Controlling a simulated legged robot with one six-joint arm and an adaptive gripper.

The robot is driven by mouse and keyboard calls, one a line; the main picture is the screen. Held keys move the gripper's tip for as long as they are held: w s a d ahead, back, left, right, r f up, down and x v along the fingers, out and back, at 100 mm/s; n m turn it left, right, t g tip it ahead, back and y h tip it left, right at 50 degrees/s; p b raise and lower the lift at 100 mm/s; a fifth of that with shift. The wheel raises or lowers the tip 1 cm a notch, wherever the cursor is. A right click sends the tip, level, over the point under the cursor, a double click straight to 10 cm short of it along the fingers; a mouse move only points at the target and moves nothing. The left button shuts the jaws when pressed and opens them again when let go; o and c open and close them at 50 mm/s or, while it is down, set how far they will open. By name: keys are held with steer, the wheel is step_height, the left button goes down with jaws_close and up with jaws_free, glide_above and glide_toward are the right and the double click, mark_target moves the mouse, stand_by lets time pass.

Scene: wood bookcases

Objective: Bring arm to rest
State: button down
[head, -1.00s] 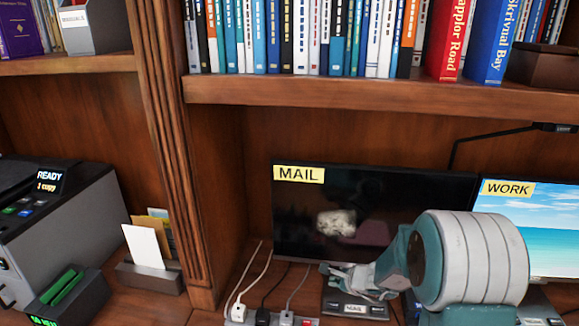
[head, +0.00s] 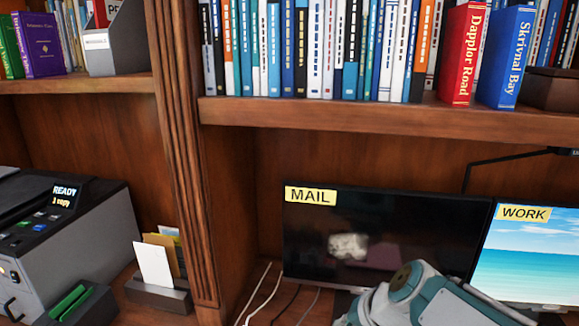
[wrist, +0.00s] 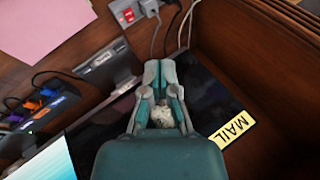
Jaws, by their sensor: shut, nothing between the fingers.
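My gripper (wrist: 161,75) shows in the wrist view with its grey and teal fingers drawn together at the tips. It is shut and holds nothing. A pale blotch shows between the finger linkages, against the dark MAIL monitor (wrist: 202,97). In the head view my arm rises at the bottom right, in front of the MAIL monitor (head: 300,235) and the WORK monitor (head: 530,260). The gripper's fingers cannot be made out there.
A power strip with cables (wrist: 125,12) lies beyond the fingertips in the wrist view. A pink sheet (wrist: 40,30) lies on the desk. A printer (head: 75,240) and a card holder (head: 160,292) stand left of the wooden post (head: 180,150). A bookshelf (head: 380,112) runs above the monitors.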

steer(key=s+d+r+n+h, duration=0.1)
steer(key=s+d+n+h, duration=0.1)
steer(key=s, duration=0.4)
steer(key=s+d+r+n+h, duration=0.1)
steer(key=s+d+n+h, duration=0.1)
steer(key=s, duration=0.4)
steer(key=shift+d+r+n+t+h, duration=0.35)
steer(key=shift+d+n, duration=0.25)
steer(key=shift+d, duration=0.35)
